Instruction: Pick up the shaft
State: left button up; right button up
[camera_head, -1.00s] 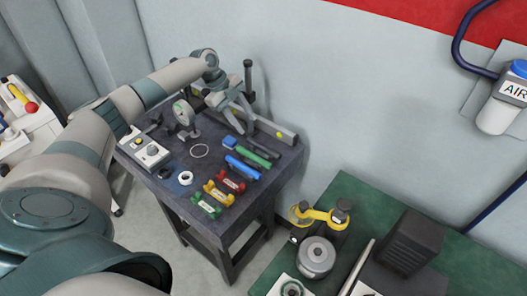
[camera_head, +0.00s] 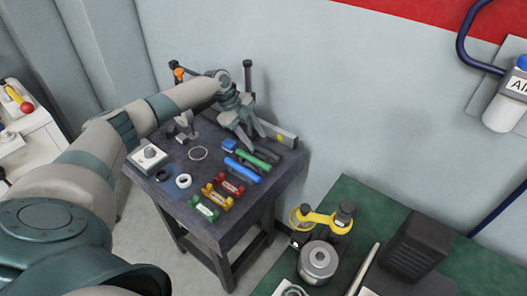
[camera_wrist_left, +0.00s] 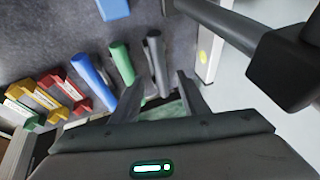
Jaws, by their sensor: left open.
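Three handle-like rods lie side by side on the dark bench: a blue one (camera_head: 241,169), a green one (camera_head: 253,158) and a dark grey one (camera_wrist_left: 157,62). I cannot tell for certain which is the shaft; the grey one is the plainest rod. My left gripper (camera_head: 256,147) is low over the back of the bench, beside the green rod. In the left wrist view its open fingers (camera_wrist_left: 160,96) straddle the near end of the grey rod, apart from it. In the head view the gripper largely hides the grey rod. My right gripper is not in view.
Red (camera_head: 230,183), yellow (camera_head: 217,195) and green (camera_head: 205,208) pieces lie at the bench's front. A dark post (camera_head: 248,78) and a grey bar (camera_head: 281,135) stand at the back.

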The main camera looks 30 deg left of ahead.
aim_at(262, 148)
pick_arm(q)
jog(key=shift+b+x, duration=0.7)
jog(key=shift+x, duration=1.6)
jog(key=shift+c, duration=0.6)
jog(key=shift+r, duration=0.1)
grip_shut()
